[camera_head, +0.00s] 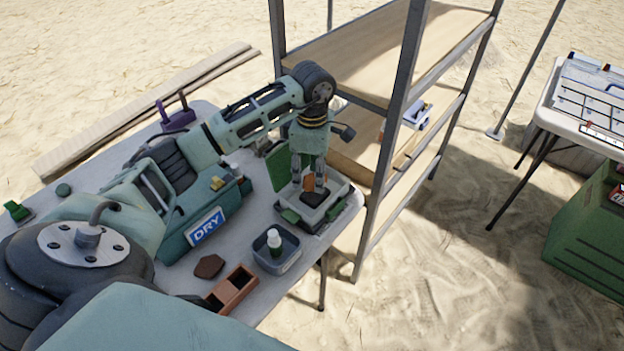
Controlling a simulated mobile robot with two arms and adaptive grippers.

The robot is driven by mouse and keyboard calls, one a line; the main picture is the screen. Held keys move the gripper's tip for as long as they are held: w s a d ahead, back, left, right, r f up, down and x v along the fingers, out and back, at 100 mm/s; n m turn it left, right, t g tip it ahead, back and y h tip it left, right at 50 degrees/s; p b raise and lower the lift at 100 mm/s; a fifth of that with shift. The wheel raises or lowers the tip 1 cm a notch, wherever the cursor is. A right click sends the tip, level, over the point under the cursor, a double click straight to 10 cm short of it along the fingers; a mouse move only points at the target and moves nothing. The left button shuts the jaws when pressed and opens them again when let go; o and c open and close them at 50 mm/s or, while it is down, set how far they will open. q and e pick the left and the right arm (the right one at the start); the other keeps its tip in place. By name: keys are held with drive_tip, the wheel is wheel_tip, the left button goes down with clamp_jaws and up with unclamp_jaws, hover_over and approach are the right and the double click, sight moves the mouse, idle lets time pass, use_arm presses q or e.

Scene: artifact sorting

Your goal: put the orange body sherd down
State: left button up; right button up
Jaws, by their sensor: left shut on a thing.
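My left gripper (308,190) points down at the right end of the table, its fingers shut on the small orange body sherd (308,182). The sherd is upright between the fingertips, over a dark patch (313,199) on a light grey and green box-like device (336,190) with a raised green lid. I cannot tell whether the sherd touches the device. My right gripper is out of view.
On the table (262,194) stand a teal case marked DRY (207,228), a grey tub (284,267) with a white-capped bottle, a brown sherd (209,266) and an orange-brown divided box (232,289). A metal shelf post (392,140) rises close to the right of the device.

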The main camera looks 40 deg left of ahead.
sight(312, 180)
use_arm(q)
wheel_tip(312, 180, down, 3)
drive_tip(key=shift+d+f, duration=0.1)
drive_tip(key=shift+f, duration=0.05)
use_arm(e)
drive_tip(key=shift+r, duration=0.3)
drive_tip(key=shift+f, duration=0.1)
use_arm(q)
drive_tip(key=shift+f, duration=0.2)
drive_tip(key=o, duration=1.3)
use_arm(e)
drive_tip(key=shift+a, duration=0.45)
use_arm(q)
drive_tip(key=shift+o, duration=0.2)
drive_tip(key=shift+r, duration=0.2)
wheel_tip(312, 180, up, 12)
drive_tip(key=b, duration=0.1)
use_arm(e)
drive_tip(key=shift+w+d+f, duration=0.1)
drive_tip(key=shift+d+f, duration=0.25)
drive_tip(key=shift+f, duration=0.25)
